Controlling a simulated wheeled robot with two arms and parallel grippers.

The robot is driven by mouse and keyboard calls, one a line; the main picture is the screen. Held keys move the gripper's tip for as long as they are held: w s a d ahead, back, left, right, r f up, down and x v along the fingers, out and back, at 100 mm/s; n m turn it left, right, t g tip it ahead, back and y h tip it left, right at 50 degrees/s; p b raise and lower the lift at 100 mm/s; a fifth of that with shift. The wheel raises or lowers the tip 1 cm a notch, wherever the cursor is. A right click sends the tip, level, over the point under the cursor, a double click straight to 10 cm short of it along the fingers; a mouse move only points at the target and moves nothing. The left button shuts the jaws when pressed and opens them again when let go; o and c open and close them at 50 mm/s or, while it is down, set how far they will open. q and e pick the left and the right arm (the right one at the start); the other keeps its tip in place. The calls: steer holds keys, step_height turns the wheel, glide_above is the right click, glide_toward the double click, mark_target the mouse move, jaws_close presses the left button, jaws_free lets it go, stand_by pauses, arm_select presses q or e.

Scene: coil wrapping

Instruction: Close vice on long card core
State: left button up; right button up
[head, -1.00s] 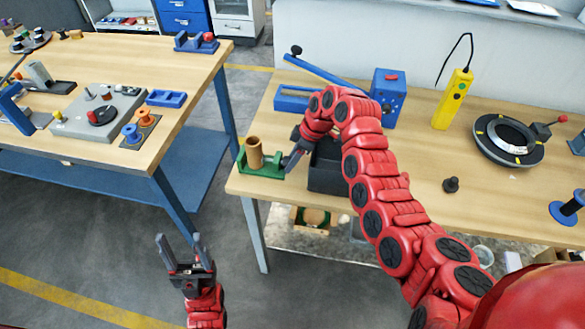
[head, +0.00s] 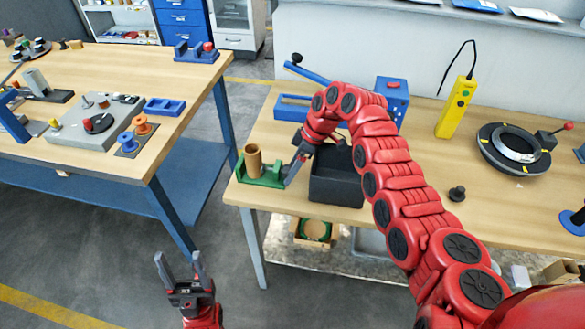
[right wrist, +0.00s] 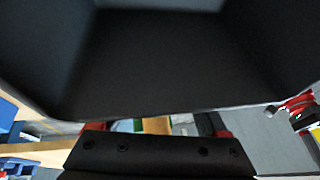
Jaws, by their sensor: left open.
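The card core (head: 253,160), a brown tube, stands upright in the green vice (head: 262,180) near the left end of the right-hand bench. My right gripper (head: 292,172) is low at the right side of the vice, its fingertips at or very close to the vice's right end. Contact and finger gap cannot be made out. In the right wrist view, a brown strip, possibly the core (right wrist: 156,125), shows beyond my gripper, mostly hidden. My left gripper (head: 179,272) is open and empty, over the floor in front of the benches.
A black open bin (head: 337,185) stands just right of my right gripper; its dark inside fills much of the right wrist view. A blue lever tool (head: 300,106), a blue box, a yellow controller (head: 456,106) and a black ring (head: 512,150) stand farther back. A gap separates the benches.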

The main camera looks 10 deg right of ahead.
steer(key=shift+w+d+r, duration=0.1)
steer(key=shift+d+r, duration=0.1)
steer(key=shift+r, duration=0.05)
steer(key=b+v, duration=0.2)
steer(key=v, duration=1.4)
steer(key=shift+r+b, duration=0.35)
steer(key=shift+b, duration=0.05)
